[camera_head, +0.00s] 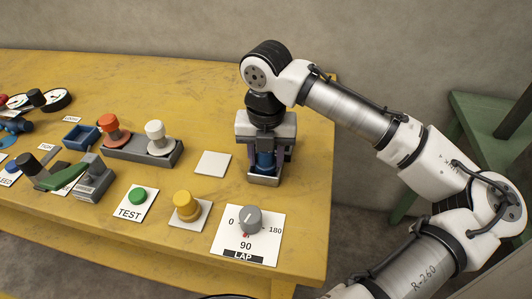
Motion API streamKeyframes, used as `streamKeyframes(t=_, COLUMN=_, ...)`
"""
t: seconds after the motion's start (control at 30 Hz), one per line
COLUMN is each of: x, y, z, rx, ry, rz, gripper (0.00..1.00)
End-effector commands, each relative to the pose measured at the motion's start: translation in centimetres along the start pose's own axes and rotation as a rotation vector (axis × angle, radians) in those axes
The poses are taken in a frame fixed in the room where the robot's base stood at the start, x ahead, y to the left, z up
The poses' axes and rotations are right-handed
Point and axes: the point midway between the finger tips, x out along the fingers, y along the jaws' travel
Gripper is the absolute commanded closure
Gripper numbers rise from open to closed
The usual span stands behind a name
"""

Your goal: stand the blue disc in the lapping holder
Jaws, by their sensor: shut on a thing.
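My gripper (264,152) points straight down near the right end of the yellow table. It is shut on a blue piece, which I take for the blue disc (265,161). Only a part of the blue piece shows between the fingers. Its shape and tilt cannot be told. Directly below is a low grey holder (263,181), probably the lapping holder. The blue piece is at or just inside it, and whether it touches the bottom is hidden.
On the yellow table (200,84), a grey rack (142,151) carries a red spool (114,132) and a white spool (156,135). A blank white plate (212,163) lies left of the holder. In front are a LAP dial (249,220), a yellow button (186,205) and a green TEST button (137,195).

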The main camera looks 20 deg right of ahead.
Motion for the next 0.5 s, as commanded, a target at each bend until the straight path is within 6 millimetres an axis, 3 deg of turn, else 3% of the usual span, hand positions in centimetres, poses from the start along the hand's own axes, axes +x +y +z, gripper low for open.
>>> streamKeyframes(t=0.03, x=1.06, y=0.05, z=-0.40, rx=-0.004, ry=0.022, rz=-0.001, gripper=0.92)
streamKeyframes(t=0.07, x=1.07, y=0.06, z=-0.40, rx=-0.004, ry=0.022, rz=-0.001, gripper=0.55)
streamKeyframes(t=0.2, x=1.11, y=0.04, z=-0.43, rx=-0.004, ry=0.023, rz=-0.001, gripper=0.37)
streamKeyframes(t=0.5, x=1.14, y=-0.17, z=-0.46, rx=0.000, ry=0.025, rz=-0.006, gripper=0.34)
